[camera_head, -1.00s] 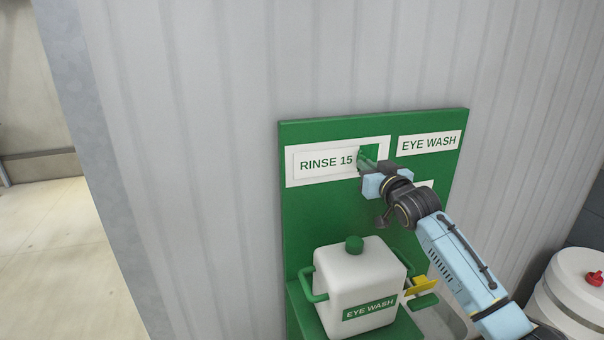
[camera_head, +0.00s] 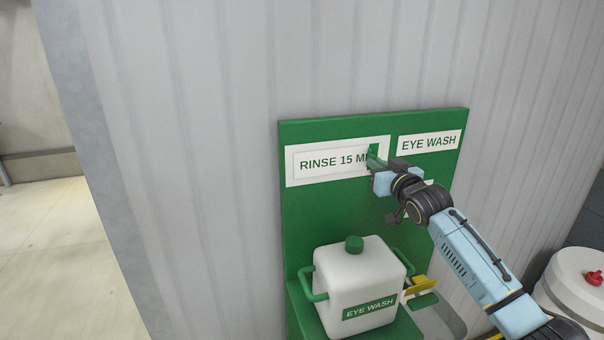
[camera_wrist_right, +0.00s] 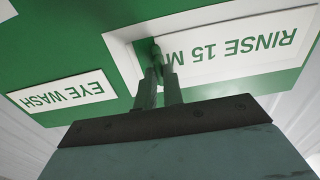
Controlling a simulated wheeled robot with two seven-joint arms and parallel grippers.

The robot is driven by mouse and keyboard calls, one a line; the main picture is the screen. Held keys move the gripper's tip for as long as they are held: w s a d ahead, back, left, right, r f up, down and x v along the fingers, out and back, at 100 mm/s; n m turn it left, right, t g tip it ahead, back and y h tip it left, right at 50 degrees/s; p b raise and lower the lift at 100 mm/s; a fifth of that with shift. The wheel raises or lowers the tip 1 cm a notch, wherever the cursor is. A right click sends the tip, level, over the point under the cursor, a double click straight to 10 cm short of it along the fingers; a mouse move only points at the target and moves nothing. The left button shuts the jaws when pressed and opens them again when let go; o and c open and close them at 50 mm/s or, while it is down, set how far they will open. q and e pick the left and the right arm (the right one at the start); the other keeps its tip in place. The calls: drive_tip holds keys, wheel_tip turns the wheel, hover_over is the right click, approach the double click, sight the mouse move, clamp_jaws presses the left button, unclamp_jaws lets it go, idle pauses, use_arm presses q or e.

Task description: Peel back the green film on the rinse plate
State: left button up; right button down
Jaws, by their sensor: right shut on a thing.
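The rinse plate (camera_head: 320,162) is a white label on the green board, reading "RINSE 15 M" before my gripper covers the rest. It also shows upside down in the right wrist view (camera_wrist_right: 225,60). A narrow strip of green film (camera_head: 373,152) stands at the plate's right end, by my fingertips. My right gripper (camera_head: 374,163) is shut on the film at the plate's right part; in the right wrist view its fingers (camera_wrist_right: 158,75) are close together over the plate. The exact grip is partly hidden by the fingers. My left gripper is not in view.
An "EYE WASH" sign (camera_head: 430,143) is right of the plate on the green board (camera_head: 310,220). A white eye wash tank (camera_head: 358,285) with green cap and handles stands below. A white drum (camera_head: 575,290) with a red cap is at lower right.

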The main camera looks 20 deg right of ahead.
drive_tip(key=shift+d, duration=1.5)
drive_tip(key=c, duration=1.3)
unclamp_jaws()
drive_tip(key=s, duration=0.7)
drive_tip(key=shift+d, duration=0.1)
